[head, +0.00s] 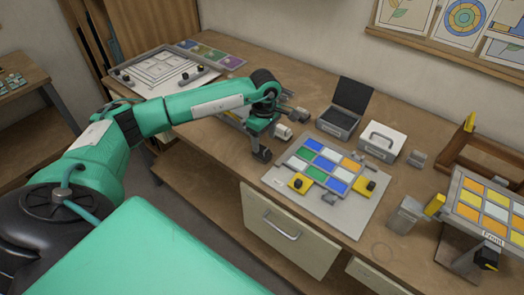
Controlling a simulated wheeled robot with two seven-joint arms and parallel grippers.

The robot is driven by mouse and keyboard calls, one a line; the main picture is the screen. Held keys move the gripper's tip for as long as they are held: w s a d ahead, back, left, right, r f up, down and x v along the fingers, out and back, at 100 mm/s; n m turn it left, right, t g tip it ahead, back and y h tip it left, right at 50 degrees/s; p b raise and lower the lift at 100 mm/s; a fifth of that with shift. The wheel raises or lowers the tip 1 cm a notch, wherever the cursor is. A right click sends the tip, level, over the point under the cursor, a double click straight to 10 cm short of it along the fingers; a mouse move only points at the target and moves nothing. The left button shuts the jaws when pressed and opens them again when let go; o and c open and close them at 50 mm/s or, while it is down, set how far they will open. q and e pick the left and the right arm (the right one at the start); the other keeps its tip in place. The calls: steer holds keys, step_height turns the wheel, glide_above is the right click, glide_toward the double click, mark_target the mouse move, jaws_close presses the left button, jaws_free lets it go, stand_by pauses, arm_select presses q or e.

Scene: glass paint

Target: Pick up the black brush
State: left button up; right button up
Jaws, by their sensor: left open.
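My left gripper (281,135) is open over the middle of the workbench, left of the panel of colored tiles. One dark fingertip hangs near the bench's front edge and the other lies further back. A small pale cylinder (283,131) shows between them; I cannot tell whether it touches the gripper. I cannot make out a black brush for certain; it may be too small or hidden behind my left arm. My right gripper is not in view.
The tile panel (371,207) lies on the bench, with an open dark-lined box (337,124) and a white handled box (383,140) behind it. A tilted tile frame (477,190) and a grey container (406,216) stand at right. A white tray (140,86) lies at far left.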

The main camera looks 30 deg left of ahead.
mark_target(262, 147)
arm_select(q)
steer(key=f+p, duration=0.2)
steer(key=f, duration=0.1)
steer(key=f+p, duration=0.1)
steer(key=f, duration=0.1)
steer(key=shift+s+a, duration=0.2)
steer(key=shift+s, duration=0.1)
steer(key=shift+f, duration=0.3)
steer(key=c, duration=1.1)
steer(key=shift+r, duration=0.1)
steer(key=shift+w+r+b, duration=0.1)
steer(key=shift+r+b, duration=0.2)
steer(key=shift+r, duration=0.25)
step_height(262, 147, up, 19)
steer(key=b, duration=0.5)
